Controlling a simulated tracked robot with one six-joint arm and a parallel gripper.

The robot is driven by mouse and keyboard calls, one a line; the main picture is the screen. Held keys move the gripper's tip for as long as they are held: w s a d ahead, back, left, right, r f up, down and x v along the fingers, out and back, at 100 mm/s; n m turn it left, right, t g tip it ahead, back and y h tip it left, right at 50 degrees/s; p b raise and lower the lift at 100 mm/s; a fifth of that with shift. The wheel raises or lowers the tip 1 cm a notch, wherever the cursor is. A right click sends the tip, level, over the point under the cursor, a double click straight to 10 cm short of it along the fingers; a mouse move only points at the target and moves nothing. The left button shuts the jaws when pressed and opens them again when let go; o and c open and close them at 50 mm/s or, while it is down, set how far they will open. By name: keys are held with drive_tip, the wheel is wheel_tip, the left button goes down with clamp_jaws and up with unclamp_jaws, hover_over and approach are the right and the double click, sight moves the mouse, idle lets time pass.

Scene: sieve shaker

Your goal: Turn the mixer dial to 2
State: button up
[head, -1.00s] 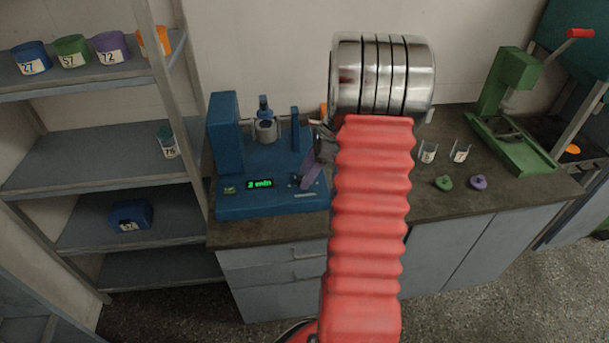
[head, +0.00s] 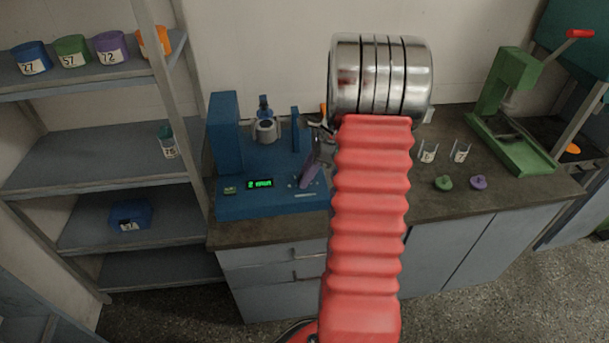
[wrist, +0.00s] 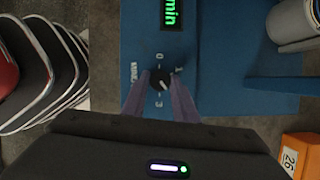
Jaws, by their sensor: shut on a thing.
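The mixer dial (wrist: 158,80) is a small black knob with a light pointer line on the blue machine (head: 262,208). Around it in the wrist view are a 0, a 1 and a 3, with a label on the left. The pointer seems to slant to the lower right, between the 1 and the 3. No 2 shows, and my right finger covers that side. My gripper (wrist: 160,85) is shut on the dial, with one purple finger on each side. In the head view my gripper (head: 308,176) is at the machine's front right, and the dial is hidden.
The machine's green display (head: 260,184) reads 2 min. A grey cup (head: 266,131) stands at its back. Two clear cups (head: 428,152) and a green and a purple piece lie to the right, before a green press (head: 510,130). Shelves with labelled containers stand left.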

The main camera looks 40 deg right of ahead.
drive_tip(key=shift+w+d, duration=0.1)
drive_tip(key=n, duration=0.2)
drive_tip(key=n+g, duration=0.1)
drive_tip(key=n, duration=0.1)
drive_tip(key=shift+w+d+n+y, duration=0.2)
drive_tip(key=shift+n+y, duration=0.1)
drive_tip(key=shift+y, duration=0.1)
drive_tip(key=o, duration=0.8)
drive_tip(key=shift+o, duration=1.3)
drive_tip(key=shift+a, duration=0.15)
drive_tip(key=shift+s, duration=0.1)
drive_tip(key=v, duration=1.3)
drive_tip(key=shift+w+r, duration=0.25)
drive_tip(key=shift+r, duration=0.15)
drive_tip(key=shift+d, duration=0.25)
